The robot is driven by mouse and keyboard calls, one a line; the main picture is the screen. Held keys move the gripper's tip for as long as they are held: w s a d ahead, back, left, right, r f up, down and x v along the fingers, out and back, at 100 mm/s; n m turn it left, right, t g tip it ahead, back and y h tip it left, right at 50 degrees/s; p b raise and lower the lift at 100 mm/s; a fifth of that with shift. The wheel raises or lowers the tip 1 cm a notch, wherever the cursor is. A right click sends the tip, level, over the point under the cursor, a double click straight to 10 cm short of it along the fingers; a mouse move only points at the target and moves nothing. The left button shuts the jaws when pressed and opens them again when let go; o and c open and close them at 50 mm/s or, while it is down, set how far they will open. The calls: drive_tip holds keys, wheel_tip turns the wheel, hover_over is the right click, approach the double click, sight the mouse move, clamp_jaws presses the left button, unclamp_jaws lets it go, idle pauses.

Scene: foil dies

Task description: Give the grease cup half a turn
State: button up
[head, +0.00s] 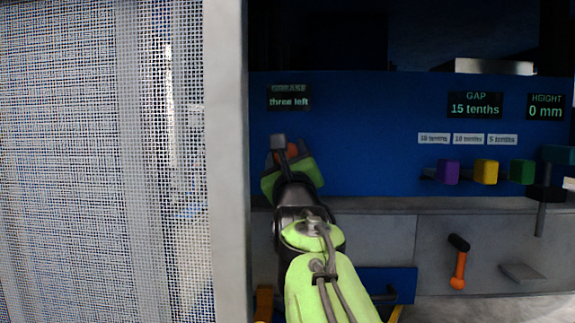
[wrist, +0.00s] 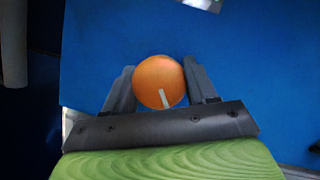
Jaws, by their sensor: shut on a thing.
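The grease cup (wrist: 158,80) is a round orange knob with a white line mark on its face, seen in the wrist view. The mark runs from near the middle down to the lower edge. My gripper (wrist: 160,88) has its two grey fingers on either side of the knob, shut on it.
A mesh screen (head: 100,160) with a pale post (head: 226,160) stands close on the left. To the right are purple (head: 447,171), yellow (head: 486,171) and green (head: 521,171) blocks under small labels. An orange-handled lever (head: 459,265) is lower right. Displays read "GAP 15 tenths" (head: 475,104) and "HEIGHT 0 mm" (head: 546,106).

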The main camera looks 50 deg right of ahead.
drive_tip(key=shift+w+d+f+m, duration=0.1)
drive_tip(key=shift+f+m, duration=0.25)
drive_tip(key=shift+m, duration=0.05)
drive_tip(key=o, duration=0.7)
drive_tip(key=shift+c, duration=0.2)
drive_tip(key=o, duration=0.4)
drive_tip(key=shift+r, duration=0.2)
drive_tip(key=shift+c, duration=0.2)
drive_tip(key=b+v, duration=0.5)
drive_tip(key=v, duration=1.1)
drive_tip(key=shift+w, duration=0.15)
drive_tip(key=shift+f, duration=0.1)
